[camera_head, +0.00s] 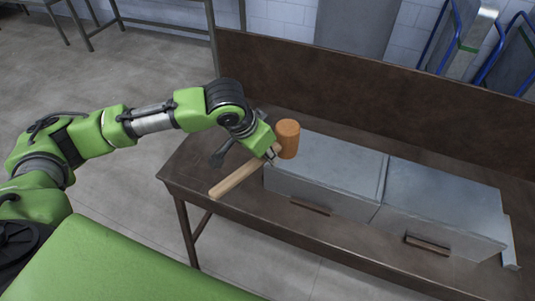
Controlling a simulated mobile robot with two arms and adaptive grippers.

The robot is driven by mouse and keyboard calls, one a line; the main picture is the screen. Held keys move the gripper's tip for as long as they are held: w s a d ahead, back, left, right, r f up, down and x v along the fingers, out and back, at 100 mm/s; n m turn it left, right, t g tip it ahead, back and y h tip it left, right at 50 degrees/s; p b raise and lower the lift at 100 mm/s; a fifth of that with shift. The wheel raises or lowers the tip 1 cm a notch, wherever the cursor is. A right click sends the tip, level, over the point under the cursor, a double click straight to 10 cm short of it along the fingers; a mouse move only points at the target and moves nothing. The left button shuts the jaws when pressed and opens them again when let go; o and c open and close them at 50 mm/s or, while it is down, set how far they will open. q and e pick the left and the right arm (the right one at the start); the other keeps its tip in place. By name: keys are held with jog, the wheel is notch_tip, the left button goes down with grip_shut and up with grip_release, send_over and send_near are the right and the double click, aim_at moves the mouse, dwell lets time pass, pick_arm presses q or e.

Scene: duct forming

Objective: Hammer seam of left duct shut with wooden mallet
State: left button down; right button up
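The left duct (315,193) is a grey sheet-metal box lying on the brown workbench. The wooden mallet has an orange-brown head (288,139) and a pale handle (235,178). My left gripper (272,154) is at the mallet, around the handle near the head, and appears shut on it. The mallet is held at the left end of the left duct, with the head upright above its far left corner. I cannot tell whether the head touches the duct. The fingers are small and partly hidden. My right gripper is not in view.
A second grey duct (445,205) lies against the right end of the left duct. A metal strip (510,243) stands at its right. The bench (190,165) has a tall back panel (370,85). Blue-framed racks (465,40) stand behind it. The floor to the left is clear.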

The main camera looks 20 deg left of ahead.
pick_arm(q)
jog(key=shift+w+r, duration=0.1)
notch_tip(320, 180, down, 9)
jog(key=b, duration=0.3)
notch_tip(320, 180, up, 10)
jog(key=p, duration=1)
jog(key=shift+f, duration=0.35)
